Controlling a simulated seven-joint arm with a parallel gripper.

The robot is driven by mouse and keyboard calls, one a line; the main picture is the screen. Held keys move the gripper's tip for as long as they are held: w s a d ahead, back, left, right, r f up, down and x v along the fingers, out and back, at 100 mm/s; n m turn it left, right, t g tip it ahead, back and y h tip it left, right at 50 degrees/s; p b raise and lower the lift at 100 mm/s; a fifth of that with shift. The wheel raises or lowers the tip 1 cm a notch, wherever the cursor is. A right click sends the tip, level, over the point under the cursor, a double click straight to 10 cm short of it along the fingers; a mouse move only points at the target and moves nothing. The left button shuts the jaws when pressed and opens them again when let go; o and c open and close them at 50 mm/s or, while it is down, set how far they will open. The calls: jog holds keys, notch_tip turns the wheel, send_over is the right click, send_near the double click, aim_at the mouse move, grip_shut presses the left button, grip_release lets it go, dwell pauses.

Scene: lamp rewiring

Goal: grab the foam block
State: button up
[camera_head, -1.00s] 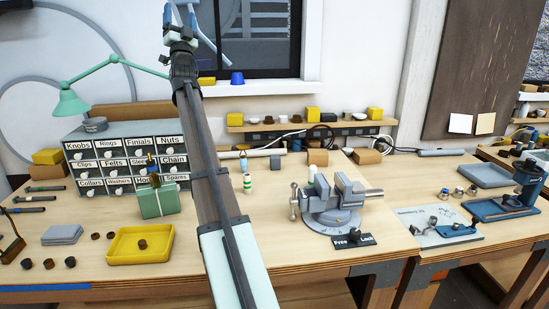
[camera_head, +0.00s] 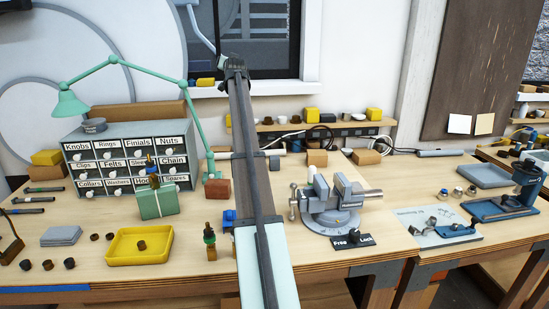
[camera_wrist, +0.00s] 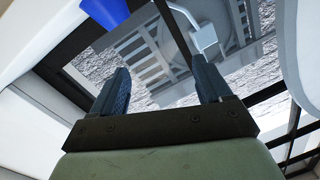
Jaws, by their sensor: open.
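No block is clearly marked as foam, and I cannot tell which one it is. A reddish-brown block (camera_head: 216,188) stands on the bench by the lamp's foot. A pale green block (camera_head: 158,201) with a band around it stands in front of the drawer cabinet. A small yellow block (camera_head: 206,81) lies on the windowsill. My gripper (camera_wrist: 163,80) is open and empty in the wrist view, facing the window. A blue object (camera_wrist: 106,12) shows at the top edge there, apart from the fingers. In the head view my arm hides the gripper.
A yellow tray (camera_head: 111,259), a small dark-green bottle-like item (camera_head: 209,241) and a grey vise (camera_head: 335,208) stand on the bench. The green lamp (camera_head: 185,80) arches over the drawer cabinet (camera_head: 75,143). My arm hides part of the middle bench.

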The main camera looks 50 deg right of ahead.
jog(key=s+d+f+n+g+y, duration=0.1)
jog(key=d+f+g+y, duration=0.1)
jog(key=f, duration=0.4)
jog(key=s+d+f+g+y, duration=0.1)
jog(key=d+f+g, duration=0.2)
jog(key=f, duration=0.2)
jog(key=n+g+y, duration=0.1)
jog(key=g+y, duration=0.7)
jog(key=g, duration=0.1)
send_over(274, 157)
notch_tip(274, 157, down, 16)
notch_tip(274, 157, down, 8)
jog(key=shift+a+r, duration=0.1)
jog(key=shift+s+d+f, duration=0.1)
jog(key=shift+f, duration=1.5)
jog(key=shift+d+f, duration=0.1)
jog(key=shift+f, duration=1.45)
jog(key=c, duration=1)
